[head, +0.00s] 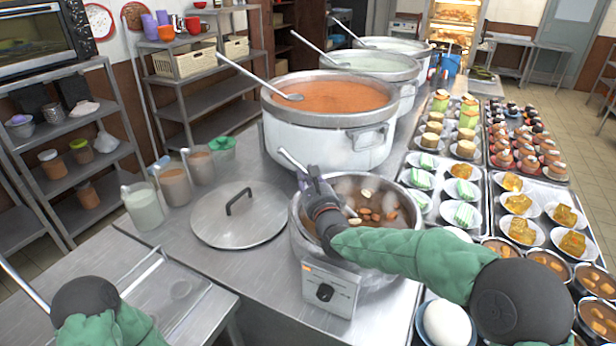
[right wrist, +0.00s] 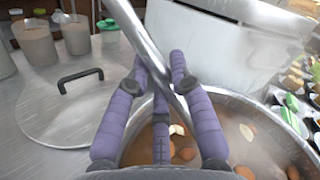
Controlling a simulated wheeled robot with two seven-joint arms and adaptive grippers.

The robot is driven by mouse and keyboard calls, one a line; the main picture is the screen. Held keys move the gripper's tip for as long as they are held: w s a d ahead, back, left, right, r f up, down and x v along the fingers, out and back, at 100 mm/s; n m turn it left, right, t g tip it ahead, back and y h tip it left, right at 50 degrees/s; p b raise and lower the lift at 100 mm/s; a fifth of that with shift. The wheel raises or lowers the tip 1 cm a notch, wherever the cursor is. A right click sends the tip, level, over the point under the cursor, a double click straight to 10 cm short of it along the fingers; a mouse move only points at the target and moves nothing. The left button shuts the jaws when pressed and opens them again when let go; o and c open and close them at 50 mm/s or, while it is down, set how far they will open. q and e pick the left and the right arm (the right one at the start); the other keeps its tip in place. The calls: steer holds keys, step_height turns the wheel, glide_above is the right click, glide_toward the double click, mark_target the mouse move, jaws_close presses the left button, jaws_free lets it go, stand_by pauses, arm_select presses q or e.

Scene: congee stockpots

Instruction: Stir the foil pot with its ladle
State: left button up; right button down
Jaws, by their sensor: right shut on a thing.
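A shiny metal pot (head: 300,232) with a dial on its front stands at the counter's front edge. It holds brown broth with pale and reddish-brown pieces. My right gripper (head: 312,182) is above its left rim, shut on the handle of a metal ladle (head: 290,158). In the right wrist view, the purple fingers of the gripper (right wrist: 162,66) close around the slanted handle (right wrist: 138,32). The ladle's lower end goes into the broth, and its bowl is hidden. No foil can be made out clearly. My left arm shows at bottom left, but its gripper is out of view.
A flat lid (head: 215,226) lies left of the pot. A large pot of orange soup (head: 318,140) with its own ladle (head: 240,70) stands behind. Cups (head: 144,207) line the counter's left edge. Trays of plated food (head: 462,190) fill the right side.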

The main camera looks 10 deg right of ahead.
steer(key=shift+r, duration=0.15)
step_height(320, 180, up, 15)
steer(key=p, duration=0.5)
steer(key=shift+p, duration=0.4)
stand_by(0.5)
stand_by(0.4)
steer(key=n+p, duration=0.2)
steer(key=shift+g+p, duration=0.3)
steer(key=shift+p, duration=0.05)
stand_by(0.7)
